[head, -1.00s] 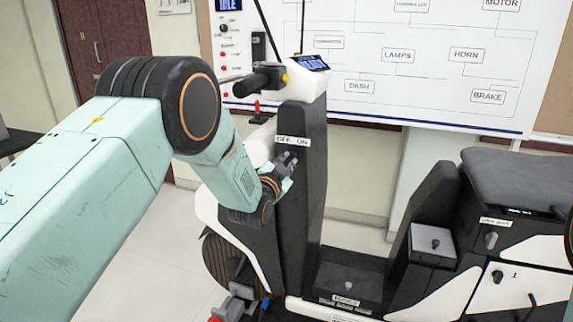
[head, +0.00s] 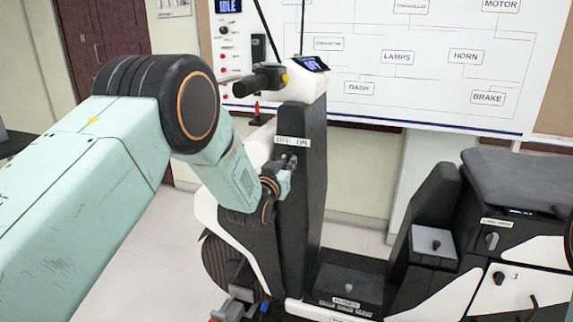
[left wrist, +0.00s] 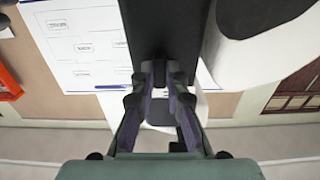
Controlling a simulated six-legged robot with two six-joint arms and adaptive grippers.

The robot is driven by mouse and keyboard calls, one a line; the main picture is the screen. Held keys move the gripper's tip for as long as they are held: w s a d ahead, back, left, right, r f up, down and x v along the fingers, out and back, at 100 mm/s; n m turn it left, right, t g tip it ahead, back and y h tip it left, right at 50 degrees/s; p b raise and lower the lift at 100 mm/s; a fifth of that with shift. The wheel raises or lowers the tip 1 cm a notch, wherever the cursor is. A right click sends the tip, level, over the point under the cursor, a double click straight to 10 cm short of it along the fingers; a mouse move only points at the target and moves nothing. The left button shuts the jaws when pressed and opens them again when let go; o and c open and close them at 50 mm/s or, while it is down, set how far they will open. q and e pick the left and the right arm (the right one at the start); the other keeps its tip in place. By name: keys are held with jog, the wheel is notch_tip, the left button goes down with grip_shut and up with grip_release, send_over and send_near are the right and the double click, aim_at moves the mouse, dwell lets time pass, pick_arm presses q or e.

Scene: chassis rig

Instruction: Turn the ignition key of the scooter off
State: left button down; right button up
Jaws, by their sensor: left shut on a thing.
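The scooter (head: 305,190) stands in the middle of the head view, with a tall black front column. A small white OFF/ON label (head: 292,141) is on the column, its OFF side left and ON side right. My left gripper (head: 290,161) is just below this label, against the column face, shut on the ignition key. The fingers hide the key, so its angle cannot be told. In the left wrist view my two fingers (left wrist: 160,95) reach to the black column (left wrist: 165,35) and close in near its face. My right gripper is not in view.
The handlebar grip (head: 258,80) and lit dash display (head: 311,63) sit above my gripper. The black seat (head: 515,180) and side panels are at right. A whiteboard diagram (head: 420,100) hangs behind. Open floor (head: 140,270) lies at lower left.

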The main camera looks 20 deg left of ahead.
pick_arm(q)
jog(key=shift+r, duration=0.2)
jog(key=c, duration=1.4)
grip_release()
jog(key=shift+f, duration=0.15)
jog(key=shift+o, duration=0.2)
jog(key=s, duration=1.2)
jog(key=shift+a, duration=0.2)
